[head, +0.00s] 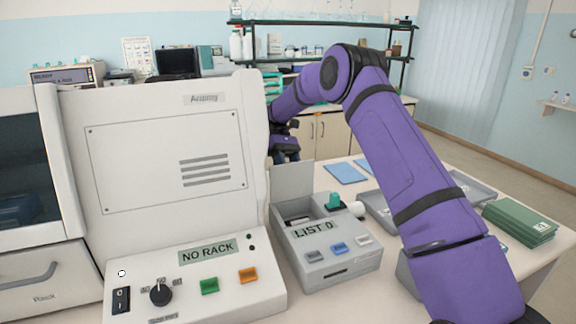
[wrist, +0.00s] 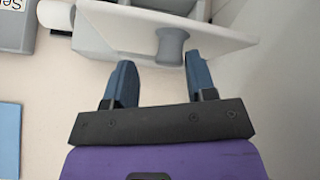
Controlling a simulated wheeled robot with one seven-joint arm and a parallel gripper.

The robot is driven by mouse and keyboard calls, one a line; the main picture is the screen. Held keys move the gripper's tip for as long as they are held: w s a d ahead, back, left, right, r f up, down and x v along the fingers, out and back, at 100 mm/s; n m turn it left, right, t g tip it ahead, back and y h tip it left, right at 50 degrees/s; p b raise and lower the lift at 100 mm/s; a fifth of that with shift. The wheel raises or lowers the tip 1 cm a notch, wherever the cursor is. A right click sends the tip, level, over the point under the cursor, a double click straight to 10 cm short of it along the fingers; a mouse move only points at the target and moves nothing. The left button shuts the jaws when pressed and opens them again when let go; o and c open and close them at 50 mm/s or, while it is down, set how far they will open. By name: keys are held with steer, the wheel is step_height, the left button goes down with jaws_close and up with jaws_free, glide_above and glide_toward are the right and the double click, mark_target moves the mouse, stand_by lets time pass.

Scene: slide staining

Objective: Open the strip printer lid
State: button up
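The strip printer (head: 325,250) is the grey box with a "LIST 0" display on the bench. Its lid (head: 292,183) stands raised, roughly upright, at the printer's back left. In the wrist view the lid (wrist: 120,32) is a pale plate with a grey round knob (wrist: 172,47) on its face. My gripper (wrist: 158,62) is open, with its blue fingers apart and the knob between them near the tips, closer to the right finger. No grip on the knob shows.
The tall white machine (head: 165,190) with a "NO RACK" display stands close on the left. Grey trays (head: 473,190), blue sheets (head: 346,173) and green books (head: 520,222) lie to the right. A teal item (head: 333,201) and white roll sit on the printer's right side.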

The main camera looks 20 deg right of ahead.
steer(key=shift+a+r, duration=0.15)
steer(key=shift+r, duration=0.05)
steer(key=shift+r, duration=0.2)
steer(key=s+r, duration=0.4)
steer(key=s, duration=1.2)
steer(key=shift+a+r, duration=0.2)
steer(key=shift+a, duration=0.2)
